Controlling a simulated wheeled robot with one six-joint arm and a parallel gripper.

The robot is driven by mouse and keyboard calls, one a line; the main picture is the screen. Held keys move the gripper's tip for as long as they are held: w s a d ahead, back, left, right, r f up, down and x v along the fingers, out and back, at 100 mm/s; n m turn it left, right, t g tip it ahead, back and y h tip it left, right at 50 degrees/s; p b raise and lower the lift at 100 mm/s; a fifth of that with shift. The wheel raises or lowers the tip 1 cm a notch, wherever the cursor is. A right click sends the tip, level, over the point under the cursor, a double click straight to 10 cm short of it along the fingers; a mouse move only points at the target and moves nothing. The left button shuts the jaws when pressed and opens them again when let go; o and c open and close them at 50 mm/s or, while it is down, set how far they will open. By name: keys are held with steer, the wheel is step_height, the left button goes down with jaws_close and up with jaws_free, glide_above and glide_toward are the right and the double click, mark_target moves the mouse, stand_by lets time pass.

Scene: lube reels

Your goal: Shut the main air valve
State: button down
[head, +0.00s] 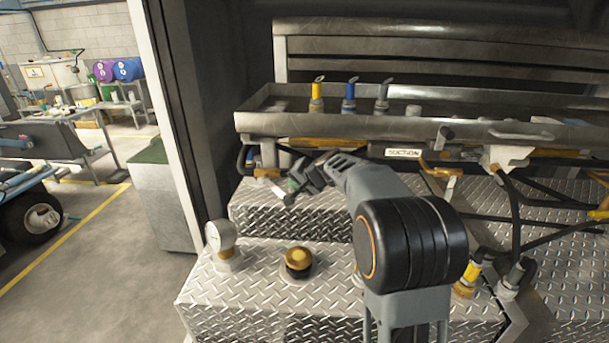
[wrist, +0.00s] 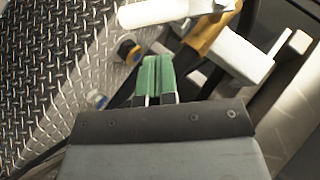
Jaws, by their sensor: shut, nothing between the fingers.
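My gripper (head: 291,187) is at the left end of the pipework under the steel tray. Its green fingers also show in the wrist view (wrist: 156,76), side by side and shut with nothing between them. A valve with a yellow lever (head: 266,173) is just left of the gripper in the head view. In the wrist view a yellow-orange lever (wrist: 207,36) lies just beyond the fingertips, with a pale metal body (wrist: 243,57) beside it. I cannot tell whether the fingers touch it. No label readable here names the main air valve.
A steel tray (head: 400,126) with several coloured nozzles runs above. Another yellow lever (head: 440,170) sits right of the SUCTION label (head: 403,153). A gauge (head: 221,240) and a brass-topped cap (head: 298,261) stand on the diamond-plate step (head: 240,300). A door post (head: 178,120) bounds the left.

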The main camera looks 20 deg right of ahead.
mark_target(276, 189)
steer(key=shift+a+f, duration=0.95)
steer(key=shift+a, duration=0.15)
steer(key=shift+f, duration=0.1)
